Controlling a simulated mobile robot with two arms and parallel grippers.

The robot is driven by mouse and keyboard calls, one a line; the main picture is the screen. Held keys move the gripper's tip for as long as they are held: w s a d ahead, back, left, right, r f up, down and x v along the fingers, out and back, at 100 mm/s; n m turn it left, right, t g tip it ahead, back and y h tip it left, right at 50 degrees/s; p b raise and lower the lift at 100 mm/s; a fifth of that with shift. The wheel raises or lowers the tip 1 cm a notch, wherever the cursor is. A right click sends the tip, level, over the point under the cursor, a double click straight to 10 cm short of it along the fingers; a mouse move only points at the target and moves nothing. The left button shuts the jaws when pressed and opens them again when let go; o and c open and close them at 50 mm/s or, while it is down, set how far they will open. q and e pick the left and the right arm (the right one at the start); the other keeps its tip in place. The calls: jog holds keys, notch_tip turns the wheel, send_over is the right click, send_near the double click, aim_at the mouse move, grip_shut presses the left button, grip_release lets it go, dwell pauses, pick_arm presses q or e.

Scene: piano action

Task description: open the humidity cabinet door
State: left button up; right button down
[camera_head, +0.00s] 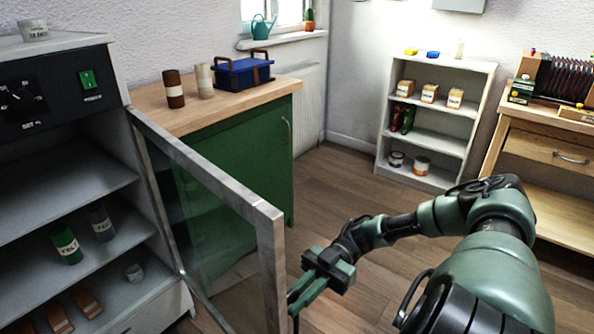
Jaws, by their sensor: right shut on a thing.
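The humidity cabinet (60,185) stands at the left, with a dark control panel on top and grey shelves inside. Its glass door (225,225) in a pale frame is swung out wide from the cabinet front. My right gripper (296,300) is at the door's outer edge, low in the picture, and is shut on the door's handle, which is mostly hidden by the fingers and the frame. My left gripper is not in view.
Inside the cabinet are a green jar (66,244), a grey jar (100,222) and orange-brown boxes (72,310). A green cupboard (245,160) stands behind the door. A white shelf unit (437,120) and wooden workbench (545,145) are farther back. Wooden floor (335,190) is clear between them.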

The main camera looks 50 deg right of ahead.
jog(key=shift+f, duration=0.15)
jog(key=c, duration=1.5)
grip_release()
